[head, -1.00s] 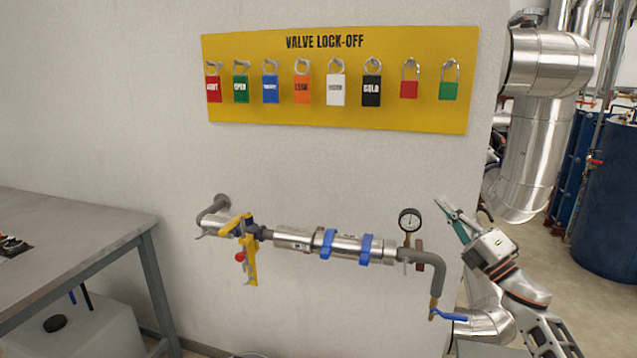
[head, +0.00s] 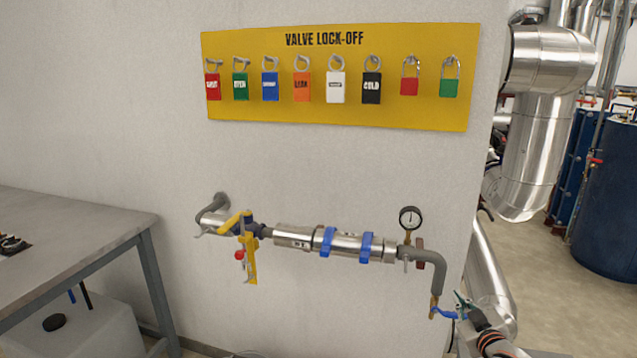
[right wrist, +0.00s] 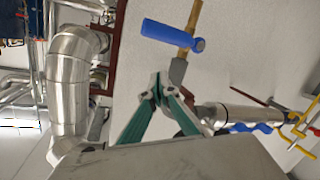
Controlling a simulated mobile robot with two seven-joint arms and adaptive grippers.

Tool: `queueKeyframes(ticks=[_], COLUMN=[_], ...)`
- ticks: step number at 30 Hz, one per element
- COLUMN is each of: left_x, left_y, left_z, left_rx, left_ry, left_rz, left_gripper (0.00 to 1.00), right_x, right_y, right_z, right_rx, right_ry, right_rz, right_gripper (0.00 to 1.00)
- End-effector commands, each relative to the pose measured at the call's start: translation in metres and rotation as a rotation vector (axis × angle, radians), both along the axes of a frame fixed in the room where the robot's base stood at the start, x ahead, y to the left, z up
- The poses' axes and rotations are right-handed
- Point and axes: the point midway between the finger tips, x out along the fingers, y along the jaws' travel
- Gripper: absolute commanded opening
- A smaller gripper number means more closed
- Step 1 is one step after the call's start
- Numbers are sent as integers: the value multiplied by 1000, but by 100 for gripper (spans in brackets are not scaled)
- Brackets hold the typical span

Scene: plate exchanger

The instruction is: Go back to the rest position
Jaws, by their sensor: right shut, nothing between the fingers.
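My right gripper (head: 460,303) is low at the right in the head view, beside the blue-handled valve (head: 445,313) at the end of the grey pipe elbow. In the right wrist view its green-lined fingers (right wrist: 157,80) come together at the tips with nothing between them. The blue valve handle (right wrist: 168,34) shows beyond the fingertips there. I cannot tell from these views whether the gripper touches the valve. My left gripper is not in view.
A steel pipe run with blue clamps (head: 345,245), a gauge (head: 410,218) and a yellow-handled valve (head: 245,250) sticks out along the wall. A yellow lock-off board (head: 340,112) hangs above. A grey table (head: 80,225) stands left. Large silver ducts (head: 545,120) stand right.

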Motion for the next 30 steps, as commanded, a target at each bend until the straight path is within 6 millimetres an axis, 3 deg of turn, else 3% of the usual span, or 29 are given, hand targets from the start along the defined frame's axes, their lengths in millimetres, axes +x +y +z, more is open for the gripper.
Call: queueKeyframes(ticks=[1,6,11,15,18,22,25,30], left_x=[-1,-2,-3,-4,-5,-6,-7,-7], left_y=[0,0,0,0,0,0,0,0], left_z=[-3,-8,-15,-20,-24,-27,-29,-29], left_rx=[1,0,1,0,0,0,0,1], left_ry=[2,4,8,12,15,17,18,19], left_rz=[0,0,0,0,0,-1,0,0], left_gripper=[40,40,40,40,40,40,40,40], right_x=[-20,-89,-171,-252,-306,-360,-386,-401], right_y=[13,52,90,123,142,159,167,172], right_z=[-29,-103,-165,-208,-228,-241,-245,-246], right_rx=[10,48,99,154,193,235,256,269], right_ry=[34,129,231,325,385,445,475,490], right_rz=[15,59,95,118,126,130,130,129], right_gripper=[0,0,0,0,0,0,0,0])
